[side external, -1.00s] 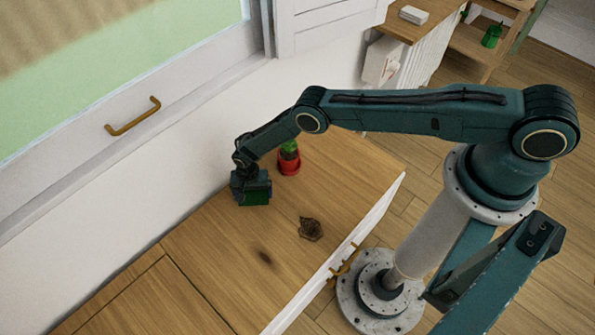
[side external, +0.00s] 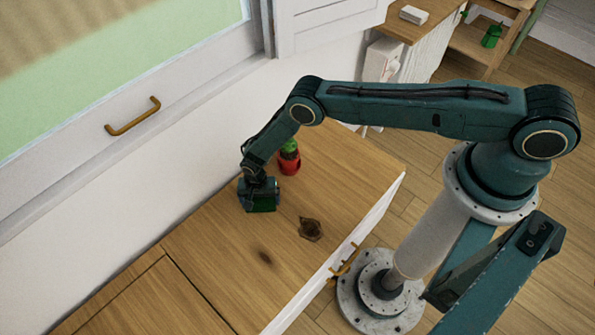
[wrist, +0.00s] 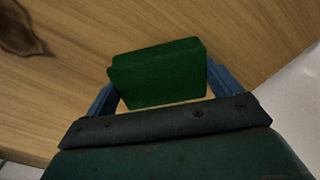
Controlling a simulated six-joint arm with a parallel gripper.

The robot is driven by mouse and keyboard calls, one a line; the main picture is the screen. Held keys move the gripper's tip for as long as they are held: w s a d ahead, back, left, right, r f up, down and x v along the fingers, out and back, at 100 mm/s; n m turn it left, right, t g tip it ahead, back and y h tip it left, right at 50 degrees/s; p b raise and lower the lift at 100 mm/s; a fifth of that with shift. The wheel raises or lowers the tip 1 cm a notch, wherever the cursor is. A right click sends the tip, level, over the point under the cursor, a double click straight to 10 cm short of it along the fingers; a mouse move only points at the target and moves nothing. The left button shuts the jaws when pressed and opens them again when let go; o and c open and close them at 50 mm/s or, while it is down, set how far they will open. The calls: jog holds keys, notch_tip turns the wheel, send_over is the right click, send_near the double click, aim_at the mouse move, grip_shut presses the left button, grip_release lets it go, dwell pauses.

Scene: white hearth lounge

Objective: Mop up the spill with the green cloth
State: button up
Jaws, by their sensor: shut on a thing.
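The green cloth (wrist: 160,78) is a thick, folded-looking dark green piece between the blue fingers of my gripper (wrist: 158,92) in the wrist view. My gripper (side external: 260,203) is shut on it; the cloth (side external: 263,208) shows low at the wooden top in the side view. I cannot tell whether the cloth touches the wood. The spill (side external: 310,229) is an irregular brown patch on the wood, to the right of and nearer than my gripper, apart from the cloth. A brown patch (wrist: 17,32), seemingly the spill, is cut off at the wrist view's upper left.
A red pot (side external: 289,165) with a green plant stands close behind my gripper, to its right. A smaller dark mark (side external: 265,257) lies on the wooden top (side external: 215,265). The white wall (side external: 190,165) is close on the left. The wood around the spill is clear.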

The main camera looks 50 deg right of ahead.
jog(key=shift+w, duration=2.45)
jog(key=shift+w+a+r, duration=0.15)
jog(key=shift+w+r, duration=0.45)
jog(key=shift+w, duration=0.2)
jog(key=shift+s+f, duration=0.15)
jog(key=shift+w+r, duration=0.3)
jog(key=shift+w, duration=0.1)
jog(key=shift+w+r, duration=0.1)
jog(key=shift+r, duration=0.1)
jog(key=shift+s, duration=0.45)
jog(key=shift+s+d+r, duration=0.15)
jog(key=shift+s+d, duration=0.05)
jog(key=shift+s, duration=0.05)
jog(key=shift+r, duration=2.95)
jog(key=shift+f, duration=0.1)
